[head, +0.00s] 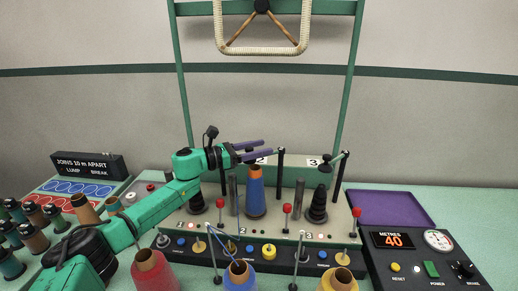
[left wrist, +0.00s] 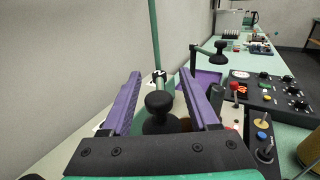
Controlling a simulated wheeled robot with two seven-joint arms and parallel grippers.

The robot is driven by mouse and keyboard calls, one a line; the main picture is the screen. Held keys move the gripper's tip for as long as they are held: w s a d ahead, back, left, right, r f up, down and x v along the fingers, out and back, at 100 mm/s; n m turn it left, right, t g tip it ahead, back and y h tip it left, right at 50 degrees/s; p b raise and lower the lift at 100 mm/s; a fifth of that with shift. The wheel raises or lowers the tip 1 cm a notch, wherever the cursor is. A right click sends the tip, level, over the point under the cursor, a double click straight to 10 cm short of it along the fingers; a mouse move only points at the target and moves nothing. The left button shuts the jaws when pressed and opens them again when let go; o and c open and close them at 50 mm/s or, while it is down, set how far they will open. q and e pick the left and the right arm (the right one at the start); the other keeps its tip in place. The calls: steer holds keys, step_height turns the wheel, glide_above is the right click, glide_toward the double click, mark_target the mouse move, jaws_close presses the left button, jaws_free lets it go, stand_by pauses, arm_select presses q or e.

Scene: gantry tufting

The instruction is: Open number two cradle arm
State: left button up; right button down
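The number two cradle arm has a black post (head: 281,172) right of the number 2 plate; its swinging part is hidden behind my left gripper in the head view. My left gripper (head: 268,148) has two purple fingers spread apart above the blue cone (head: 256,192) of the second station. In the left wrist view the open fingers (left wrist: 165,74) stand on either side of a black knob (left wrist: 159,101), with visible gaps on both sides. It appears to be that arm's knob, but its link to the post is unclear. My right gripper is out of view.
The number three cradle arm (head: 345,172) stands to the right, above a dark spindle (head: 317,205). Red-topped levers (head: 287,208) and several cones line the front. A control box (head: 418,250) and purple tray (head: 388,207) lie at the right.

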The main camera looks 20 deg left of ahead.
arm_select(q)
steer(key=shift+r, duration=0.2)
step_height(320, 180, up, 20)
steer(key=shift+f+b, duration=0.15)
steer(key=shift+b, duration=0.25)
